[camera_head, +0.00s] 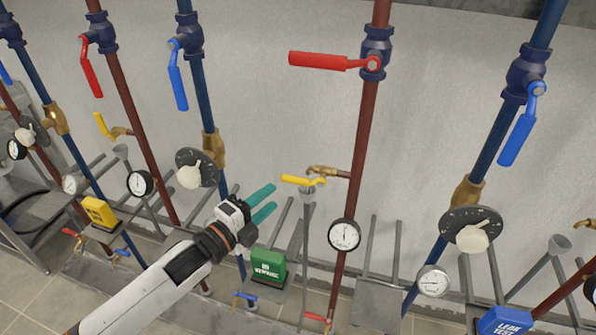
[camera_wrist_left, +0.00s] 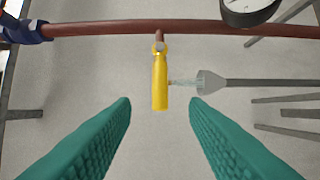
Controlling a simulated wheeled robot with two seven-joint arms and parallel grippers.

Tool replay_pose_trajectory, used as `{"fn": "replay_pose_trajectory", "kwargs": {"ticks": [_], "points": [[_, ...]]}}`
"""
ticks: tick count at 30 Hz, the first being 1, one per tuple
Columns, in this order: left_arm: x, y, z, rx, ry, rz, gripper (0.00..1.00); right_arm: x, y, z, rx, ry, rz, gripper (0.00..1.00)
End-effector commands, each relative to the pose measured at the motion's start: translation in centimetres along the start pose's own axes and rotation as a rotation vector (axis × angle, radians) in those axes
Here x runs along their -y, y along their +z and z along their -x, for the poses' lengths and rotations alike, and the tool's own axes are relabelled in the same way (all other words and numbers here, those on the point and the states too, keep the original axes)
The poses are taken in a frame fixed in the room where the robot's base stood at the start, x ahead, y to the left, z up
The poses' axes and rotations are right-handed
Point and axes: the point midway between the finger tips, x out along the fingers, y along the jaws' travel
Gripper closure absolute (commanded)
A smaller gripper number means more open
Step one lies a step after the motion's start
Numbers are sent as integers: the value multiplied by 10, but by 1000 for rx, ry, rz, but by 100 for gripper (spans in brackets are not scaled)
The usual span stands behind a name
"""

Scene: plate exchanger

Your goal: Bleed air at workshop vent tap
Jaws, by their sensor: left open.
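The vent tap has a yellow lever (camera_head: 303,181) on a brass spout (camera_head: 328,172), which branches from a dark red pipe (camera_head: 358,150). A grey funnel (camera_head: 307,196) stands below it. My left gripper (camera_head: 263,204) is open and empty, left of the lever and apart from it. In the left wrist view the yellow lever (camera_wrist_left: 160,82) lies ahead, between and beyond the teal fingers (camera_wrist_left: 160,104). There a faint translucent streak (camera_wrist_left: 184,82) runs from behind the lever to the funnel (camera_wrist_left: 212,82). My right gripper is out of view.
A green box with blurred lettering (camera_head: 268,266) stands below my gripper. A red lever valve (camera_head: 320,61) sits above the tap, and a round gauge (camera_head: 344,235) below it. Blue pipes with white knobs (camera_head: 188,176) (camera_head: 472,238) stand on both sides. The wall behind is bare.

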Motion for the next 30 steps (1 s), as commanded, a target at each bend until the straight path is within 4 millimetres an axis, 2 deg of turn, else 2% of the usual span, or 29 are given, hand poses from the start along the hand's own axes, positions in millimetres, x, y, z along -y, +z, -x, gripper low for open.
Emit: {"fn": "replay_pose_trajectory", "kwargs": {"ticks": [3, 6, 12, 15, 21, 29, 30], "points": [[-3, 0, -22, 0, 3, 3, 59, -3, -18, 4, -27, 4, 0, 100], [-3, 0, -43, -1, 3, 3, 59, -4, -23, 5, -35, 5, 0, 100], [-2, 0, -82, -1, 1, 3, 59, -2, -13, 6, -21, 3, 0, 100], [-1, 0, -95, -2, 0, 5, 59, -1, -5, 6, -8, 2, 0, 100], [0, 0, -108, -2, -1, 3, 59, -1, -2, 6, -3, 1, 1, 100], [0, 0, -109, -2, -1, 4, 59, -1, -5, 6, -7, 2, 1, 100], [0, 0, -109, -2, -1, 4, 62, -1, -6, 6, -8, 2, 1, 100]]}}
